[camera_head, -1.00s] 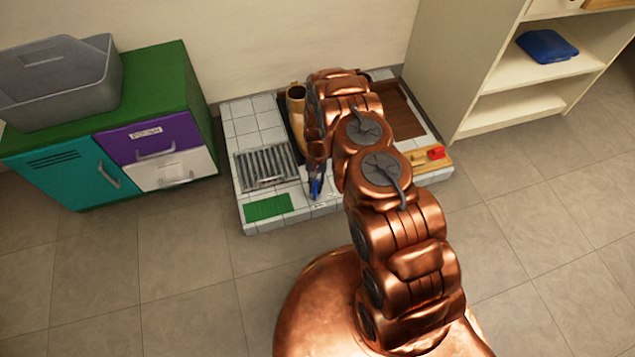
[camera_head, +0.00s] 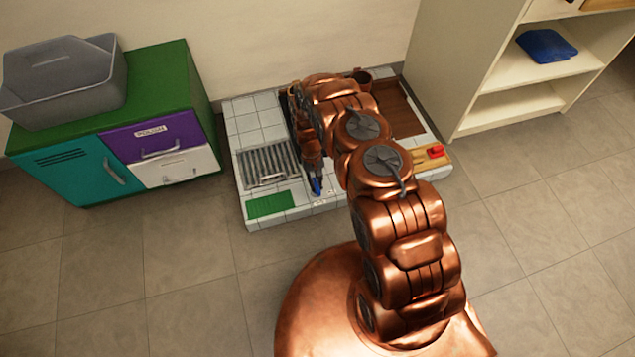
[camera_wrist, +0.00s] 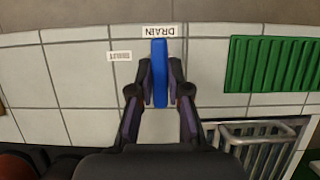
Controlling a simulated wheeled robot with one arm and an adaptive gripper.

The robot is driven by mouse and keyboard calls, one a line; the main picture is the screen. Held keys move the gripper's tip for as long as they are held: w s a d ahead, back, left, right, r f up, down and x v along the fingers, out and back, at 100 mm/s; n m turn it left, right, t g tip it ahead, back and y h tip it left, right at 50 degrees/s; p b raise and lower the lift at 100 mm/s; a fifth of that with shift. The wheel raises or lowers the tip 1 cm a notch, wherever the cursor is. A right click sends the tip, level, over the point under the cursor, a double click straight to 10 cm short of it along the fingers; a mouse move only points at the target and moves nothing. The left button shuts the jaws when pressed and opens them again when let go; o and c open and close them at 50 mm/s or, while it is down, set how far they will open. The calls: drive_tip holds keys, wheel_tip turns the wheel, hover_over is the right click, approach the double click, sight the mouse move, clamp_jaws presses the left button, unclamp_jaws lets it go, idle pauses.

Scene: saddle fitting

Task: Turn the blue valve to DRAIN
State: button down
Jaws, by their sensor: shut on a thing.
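The blue valve handle (camera_head: 316,186) is at the front of the tiled platform, below my gripper. In the wrist view the blue handle (camera_wrist: 160,72) lies between my gripper's two fingers (camera_wrist: 160,88), which are shut on it. The handle points straight at the DRAIN label (camera_wrist: 169,30), and its tip meets the label's lower edge. The SHUT label (camera_wrist: 119,56) is off to the left of the handle, apart from it. Both labels appear upside down in the wrist view. The valve's base is hidden by the handle and my gripper.
A green ribbed pad (camera_wrist: 272,65) and a metal grate (camera_wrist: 262,132) lie to the right in the wrist view. A red item (camera_head: 436,151) sits on the platform's right side. A cabinet (camera_head: 70,175) with a grey tub stands left, a shelf unit (camera_head: 440,60) right.

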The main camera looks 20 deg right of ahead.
drive_tip(key=shift+a, duration=0.1)
drive_tip(key=c, duration=1.1)
unclamp_jaws()
drive_tip(key=shift+w+r, duration=0.1)
drive_tip(key=shift+v, duration=5.9)
